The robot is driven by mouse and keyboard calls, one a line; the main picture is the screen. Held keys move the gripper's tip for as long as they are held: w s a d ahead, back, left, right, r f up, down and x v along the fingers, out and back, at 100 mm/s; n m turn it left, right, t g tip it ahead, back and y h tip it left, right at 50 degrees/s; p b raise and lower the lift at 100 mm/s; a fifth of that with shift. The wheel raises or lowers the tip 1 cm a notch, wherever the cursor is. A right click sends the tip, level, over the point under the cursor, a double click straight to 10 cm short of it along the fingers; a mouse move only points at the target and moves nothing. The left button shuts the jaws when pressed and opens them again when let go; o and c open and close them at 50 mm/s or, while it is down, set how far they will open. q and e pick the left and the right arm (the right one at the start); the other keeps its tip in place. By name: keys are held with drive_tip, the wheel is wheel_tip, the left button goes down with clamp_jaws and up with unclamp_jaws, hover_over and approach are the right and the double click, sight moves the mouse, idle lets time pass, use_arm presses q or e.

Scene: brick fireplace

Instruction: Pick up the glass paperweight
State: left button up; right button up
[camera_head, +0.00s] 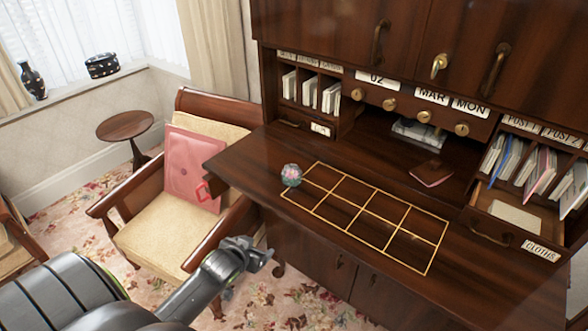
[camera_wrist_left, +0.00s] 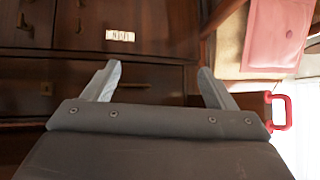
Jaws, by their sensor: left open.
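The glass paperweight (camera_head: 291,175) is a small round clear ball with pink and green inside. It sits on the dark wooden desk top, at the left corner of a gold-lined grid (camera_head: 365,215). My left gripper (camera_head: 262,258) is in front of the desk and below the paperweight in the head view, apart from it. In the left wrist view its two fingers (camera_wrist_left: 155,85) are spread with nothing between them. That view shows the desk's front and not the paperweight. My right gripper is not in view.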

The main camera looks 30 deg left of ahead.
use_arm(q)
wheel_tip(320, 180, up, 15)
drive_tip(key=w+d+t+p, duration=0.1)
drive_tip(key=w+d+t, duration=0.1)
drive_tip(key=t, duration=0.1)
approach(288, 176)
drive_tip(key=shift+t+h, duration=0.3)
drive_tip(key=shift+h, duration=0.1)
drive_tip(key=p+x, duration=0.1)
drive_tip(key=x, duration=0.2)
drive_tip(key=p+x, duration=0.2)
drive_tip(key=x, duration=0.1)
drive_tip(key=shift+s+a+f, duration=0.15)
drive_tip(key=shift+a+f, duration=0.05)
drive_tip(key=shift+x, duration=0.8)
drive_tip(key=shift+w+a+f+p, duration=0.15)
drive_tip(key=shift+w+p, duration=0.45)
drive_tip(key=shift+p, duration=0.15)
drive_tip(key=p+x, duration=0.1)
drive_tip(key=x, duration=0.1)
drive_tip(key=shift+w+f, duration=0.15)
drive_tip(key=shift+w, duration=0.2)
drive_tip(key=shift+w+a+f, duration=0.15)
drive_tip(key=shift+w+f, duration=0.15)
drive_tip(key=shift+w, duration=0.15)
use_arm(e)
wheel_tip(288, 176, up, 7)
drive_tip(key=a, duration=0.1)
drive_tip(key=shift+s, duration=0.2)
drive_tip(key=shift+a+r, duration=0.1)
